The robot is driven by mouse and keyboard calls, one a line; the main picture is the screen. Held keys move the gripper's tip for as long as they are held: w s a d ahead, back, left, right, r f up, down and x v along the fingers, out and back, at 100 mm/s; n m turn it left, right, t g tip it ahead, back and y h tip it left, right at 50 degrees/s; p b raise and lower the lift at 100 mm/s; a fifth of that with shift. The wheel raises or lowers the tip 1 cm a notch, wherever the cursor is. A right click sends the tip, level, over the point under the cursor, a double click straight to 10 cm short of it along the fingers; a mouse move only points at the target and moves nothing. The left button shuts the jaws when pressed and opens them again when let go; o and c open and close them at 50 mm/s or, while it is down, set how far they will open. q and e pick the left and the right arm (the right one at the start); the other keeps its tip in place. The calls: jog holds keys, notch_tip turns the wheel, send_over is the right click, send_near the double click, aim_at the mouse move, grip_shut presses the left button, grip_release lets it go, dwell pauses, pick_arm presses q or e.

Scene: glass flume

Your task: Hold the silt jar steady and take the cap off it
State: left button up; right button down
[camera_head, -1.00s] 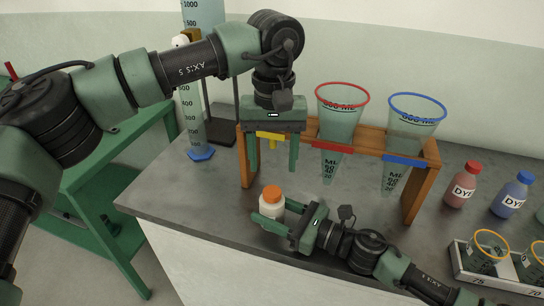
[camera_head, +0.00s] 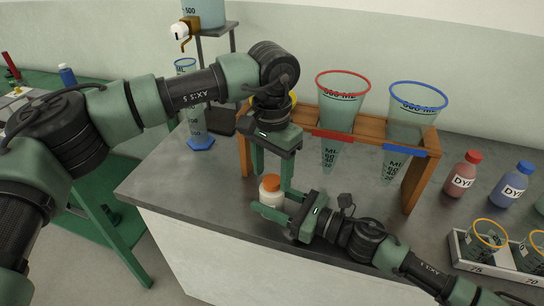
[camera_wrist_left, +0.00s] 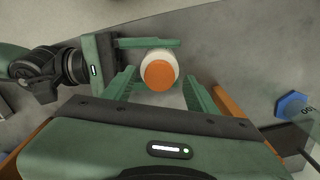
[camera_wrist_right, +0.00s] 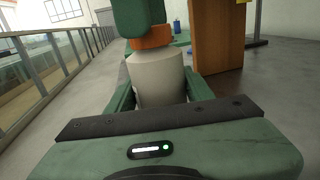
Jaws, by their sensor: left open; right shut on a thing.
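The silt jar (camera_head: 270,198) is a small white jar with an orange cap (camera_head: 271,184), upright at the counter's front left. My right gripper (camera_head: 272,206) is shut on the jar's body from the right; the right wrist view shows the white body (camera_wrist_right: 158,80) between its fingers. My left gripper (camera_head: 272,178) points down over the jar, open, with its fingers on either side of the cap. In the left wrist view the cap (camera_wrist_left: 159,75) lies between the fingers, with gaps on both sides. In the right wrist view a left finger hides part of the cap.
A wooden rack (camera_head: 420,178) with two cones, red-rimmed (camera_head: 342,95) and blue-rimmed (camera_head: 416,105), stands close behind the jar. A measuring cylinder (camera_head: 200,128) stands to the left. Dye bottles (camera_head: 462,176) and a beaker tray (camera_head: 475,272) are at right. The counter's front edge is near.

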pick_arm(q)
jog(key=shift+f, duration=0.55)
